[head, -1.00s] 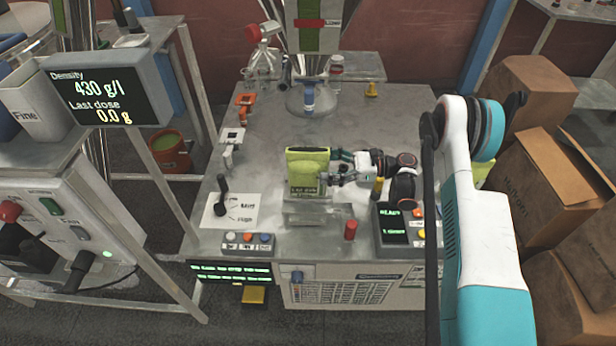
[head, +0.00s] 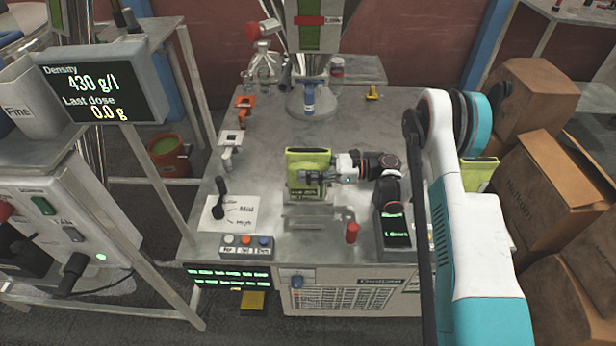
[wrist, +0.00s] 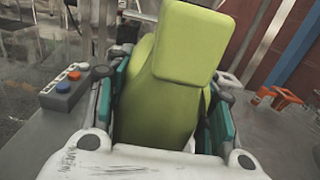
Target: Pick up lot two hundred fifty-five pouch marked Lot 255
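The lime-green pouch (head: 310,160) stands upright on a metal stand on the bench in the head view. Its dark label with pale lettering is partly covered by my gripper; "255" cannot be read surely. My gripper (head: 314,175) reaches in from the right, with a finger across the pouch's front. In the wrist view the pouch (wrist: 165,85) rises between the two teal-padded fingers, which are spread on either side of it. The left pad lies close against the pouch; a dark strip shows by the right pad. Firm contact on both sides is not visible.
A red-capped post (head: 352,232) and a small display box (head: 394,228) stand close below my arm. A button box (head: 247,244) and a lever plate (head: 228,212) lie at left. Another green pouch (head: 478,174) is at right, by cardboard boxes (head: 545,190).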

